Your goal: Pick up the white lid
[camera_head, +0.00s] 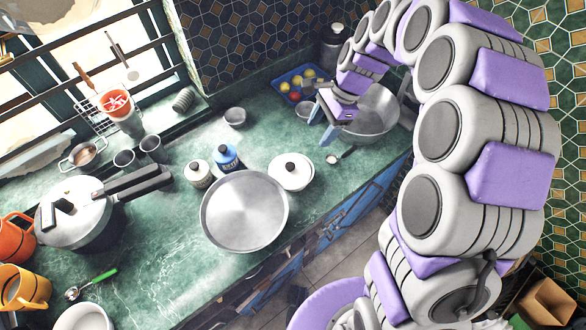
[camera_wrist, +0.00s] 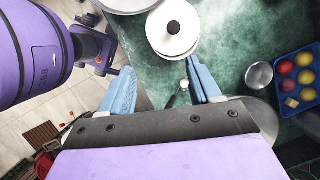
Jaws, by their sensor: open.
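The white lid (camera_head: 296,178) is round with a black knob and lies on the green counter, just right of the wide metal pan. In the wrist view the lid (camera_wrist: 187,40) is at the top centre, beyond the fingertips. My gripper (camera_head: 322,125) is open and empty, above the counter to the upper right of the lid and apart from it. Its blue fingers (camera_wrist: 160,68) are spread in the wrist view, with a small spoon (camera_wrist: 180,92) seen below between them.
The wide metal pan (camera_head: 245,212) lies left of the lid; a white jar (camera_head: 198,175) and blue bottle (camera_head: 228,158) stand behind. A large metal pot (camera_head: 372,122) and blue tray (camera_head: 282,82) are near my gripper. The counter's front edge runs close to the lid.

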